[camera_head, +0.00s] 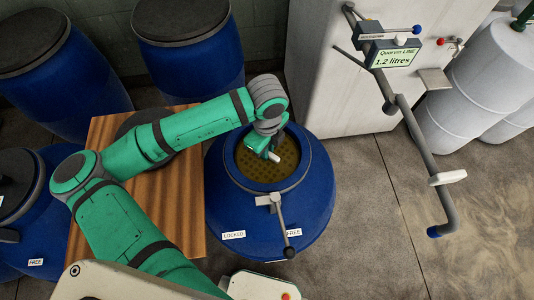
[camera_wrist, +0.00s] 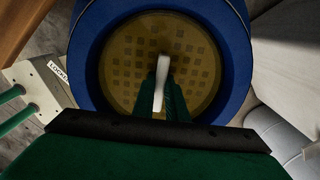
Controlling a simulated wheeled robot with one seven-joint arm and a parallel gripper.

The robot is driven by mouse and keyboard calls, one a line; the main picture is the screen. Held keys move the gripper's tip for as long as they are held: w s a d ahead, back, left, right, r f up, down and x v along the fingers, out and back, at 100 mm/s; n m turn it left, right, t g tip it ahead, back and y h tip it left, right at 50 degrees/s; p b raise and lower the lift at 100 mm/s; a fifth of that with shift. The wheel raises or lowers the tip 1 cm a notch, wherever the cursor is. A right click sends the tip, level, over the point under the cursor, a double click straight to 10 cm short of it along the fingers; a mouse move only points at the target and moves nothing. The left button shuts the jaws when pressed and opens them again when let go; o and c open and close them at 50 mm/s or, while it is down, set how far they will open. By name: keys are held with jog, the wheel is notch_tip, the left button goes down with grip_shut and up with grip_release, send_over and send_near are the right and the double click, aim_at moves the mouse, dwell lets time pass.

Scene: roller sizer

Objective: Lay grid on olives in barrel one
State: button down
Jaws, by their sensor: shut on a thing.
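The open blue barrel (camera_head: 315,200) stands at the middle, its rim also showing in the wrist view (camera_wrist: 88,60). The grid (camera_head: 250,168), a round olive-brown plate with square holes, sits level in the barrel's mouth. It fills most of the mouth in the wrist view (camera_wrist: 120,72). My gripper (camera_head: 274,154) reaches down into the mouth. In the wrist view its green fingers (camera_wrist: 162,92) are shut on a pale upright piece over the grid's middle, seemingly its handle. No olives can be made out. I cannot tell whether the grid rests on anything.
A lever (camera_head: 281,215) stands at the barrel's front rim between labels reading LOCKED and FREE. A wooden table (camera_head: 190,205) with a dark lid (camera_head: 150,130) is left. Lidded blue barrels (camera_head: 190,45) stand behind.

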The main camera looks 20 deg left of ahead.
jog(key=shift+f, duration=1.2)
jog(key=shift+f, duration=0.1)
jog(key=c, duration=1.8)
grip_release()
jog(key=shift+w, duration=0.1)
jog(key=shift+o, duration=0.2)
jog(key=shift+s, duration=0.2)
notch_tip(320, 180, up, 12)
jog(key=shift+r, duration=0.1)
